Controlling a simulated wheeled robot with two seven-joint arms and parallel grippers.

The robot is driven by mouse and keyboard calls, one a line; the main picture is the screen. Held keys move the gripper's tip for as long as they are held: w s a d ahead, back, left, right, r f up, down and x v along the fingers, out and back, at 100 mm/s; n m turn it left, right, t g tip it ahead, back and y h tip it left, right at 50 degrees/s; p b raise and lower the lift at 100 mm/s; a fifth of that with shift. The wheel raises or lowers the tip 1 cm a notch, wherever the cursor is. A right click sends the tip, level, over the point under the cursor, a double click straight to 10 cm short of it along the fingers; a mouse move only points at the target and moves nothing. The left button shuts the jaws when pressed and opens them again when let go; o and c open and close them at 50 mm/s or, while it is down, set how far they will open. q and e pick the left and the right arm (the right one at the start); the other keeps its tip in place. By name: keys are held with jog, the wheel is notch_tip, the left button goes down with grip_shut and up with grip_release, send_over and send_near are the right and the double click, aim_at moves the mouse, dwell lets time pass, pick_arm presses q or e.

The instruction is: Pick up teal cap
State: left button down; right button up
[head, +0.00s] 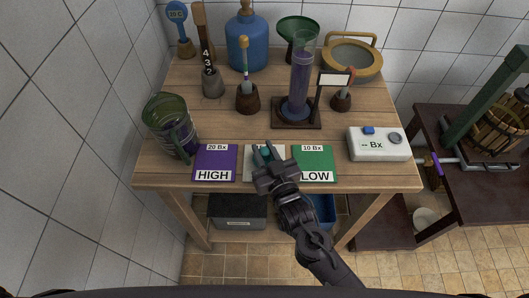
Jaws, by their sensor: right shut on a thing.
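My right gripper (265,159) is over the white mat (252,173) near the front edge of the table, between the purple HIGH card and the green LOW card. It is shut on the teal cap (265,154), a small patch of teal showing between the dark fingers. Most of the cap is hidden by the fingers. I cannot tell whether the cap touches the mat. My left gripper is not in view.
The purple HIGH card (215,160) and green LOW card (314,161) flank the mat. A jug (168,122) stands left, a white Bx meter (378,146) right. Behind stand a tall purple-filled cylinder (300,80), a blue demijohn (246,45) and several small holders.

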aim_at(264, 150)
notch_tip(264, 150, up, 20)
jog(key=b, duration=0.2)
jog(key=shift+f, duration=0.15)
